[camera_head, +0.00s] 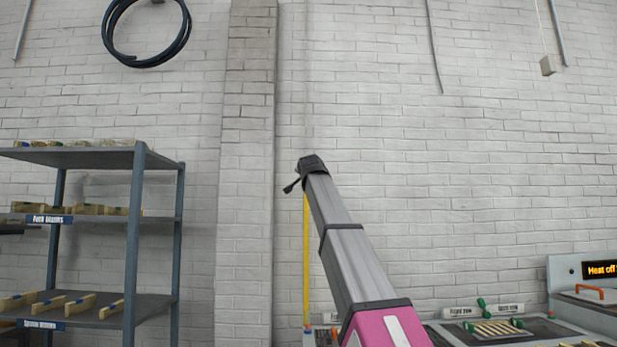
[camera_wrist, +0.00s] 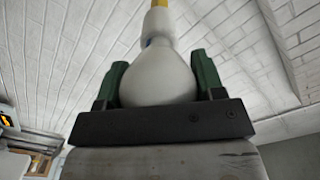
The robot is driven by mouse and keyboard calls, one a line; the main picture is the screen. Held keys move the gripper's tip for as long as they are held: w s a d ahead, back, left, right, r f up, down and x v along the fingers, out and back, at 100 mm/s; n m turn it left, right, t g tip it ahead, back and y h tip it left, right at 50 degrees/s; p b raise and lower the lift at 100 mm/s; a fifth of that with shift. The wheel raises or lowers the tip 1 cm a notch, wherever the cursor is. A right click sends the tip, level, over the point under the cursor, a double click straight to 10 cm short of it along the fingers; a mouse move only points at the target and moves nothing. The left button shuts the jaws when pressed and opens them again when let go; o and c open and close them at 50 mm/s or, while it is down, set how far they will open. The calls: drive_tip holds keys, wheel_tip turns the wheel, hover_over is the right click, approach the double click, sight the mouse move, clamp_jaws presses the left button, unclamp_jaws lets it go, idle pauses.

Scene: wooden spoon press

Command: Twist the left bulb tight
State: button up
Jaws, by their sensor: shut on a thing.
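In the wrist view a white bulb (camera_wrist: 158,72) sits between the two green fingers of my gripper (camera_wrist: 156,62). The fingers are shut on its round body, one on each side. The bulb's narrow neck points up in the picture, toward a yellow piece (camera_wrist: 159,3) at the top edge. A small blue spot shows at the neck's left side. The socket and the join with the bulb are not clear. Only one bulb is in view, so I cannot tell from the pictures that it is the left one. Neither bulb nor gripper can be made out in the head view.
In the head view a grey shelf rack (camera_head: 133,230) with wooden pieces stands at the left. A low bench with a dark press (camera_head: 490,329) and a machine reading "Heat off" (camera_head: 601,269) are at the lower right. A yellow upright strip (camera_head: 306,260) stands by the wall.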

drive_tip(key=o, duration=0.9)
drive_tip(key=shift+s, duration=0.1)
drive_tip(key=s, duration=1)
drive_tip(key=shift+s, duration=0.35)
